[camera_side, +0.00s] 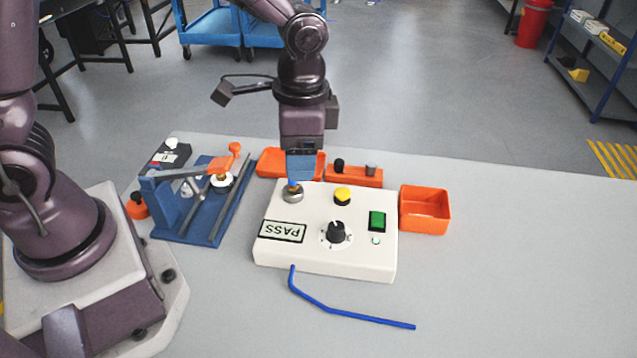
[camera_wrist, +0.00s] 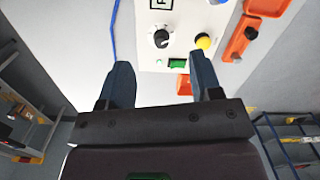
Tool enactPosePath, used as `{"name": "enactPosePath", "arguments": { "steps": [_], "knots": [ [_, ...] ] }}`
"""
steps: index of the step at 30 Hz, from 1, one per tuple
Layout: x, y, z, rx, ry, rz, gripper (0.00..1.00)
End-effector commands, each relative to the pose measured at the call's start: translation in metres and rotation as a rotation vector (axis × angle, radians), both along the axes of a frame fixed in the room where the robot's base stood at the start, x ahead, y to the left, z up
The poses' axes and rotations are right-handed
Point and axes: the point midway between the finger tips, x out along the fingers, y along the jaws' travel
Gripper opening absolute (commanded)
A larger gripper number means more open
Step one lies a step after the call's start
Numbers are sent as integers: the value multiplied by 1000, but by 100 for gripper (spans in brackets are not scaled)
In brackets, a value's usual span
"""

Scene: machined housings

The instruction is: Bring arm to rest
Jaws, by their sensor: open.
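My gripper (camera_side: 298,180) points down over the back left part of the white control box (camera_side: 330,262) in the side view; its height there is hard to judge. In the wrist view, my gripper (camera_wrist: 163,75) has its two blue fingers wide apart with nothing held between them. Just below the fingers in the side view, a round metal piece (camera_side: 292,196) sits on the box, with a small brass-coloured part at its top. The box also carries a yellow button (camera_side: 342,194), a black knob (camera_side: 336,232), a green switch (camera_side: 377,220) and a PASS label (camera_side: 282,231).
A blue fixture (camera_side: 190,228) with an orange-handled clamp stands left of the box. Orange bins stand behind (camera_side: 272,160) and right (camera_side: 425,211) of it. A bent blue rod (camera_side: 350,314) lies in front. The table's right side is clear.

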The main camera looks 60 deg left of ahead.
Motion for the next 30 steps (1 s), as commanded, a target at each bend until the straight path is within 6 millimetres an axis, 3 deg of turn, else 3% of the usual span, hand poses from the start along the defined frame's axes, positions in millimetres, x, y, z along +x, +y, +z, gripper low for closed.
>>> {"name": "enactPosePath", "arguments": {
  "steps": [6, 12, 19, 24, 30],
  "knots": [
    [-43, 37, 60, 2, -132, 231, 59],
    [-87, 62, 101, -54, -278, 413, 59],
    [-120, 76, 129, -135, -444, 506, 59],
    [-126, 79, 143, -159, -518, 517, 59],
    [-126, 79, 145, -160, -526, 516, 59]
  ]
}}
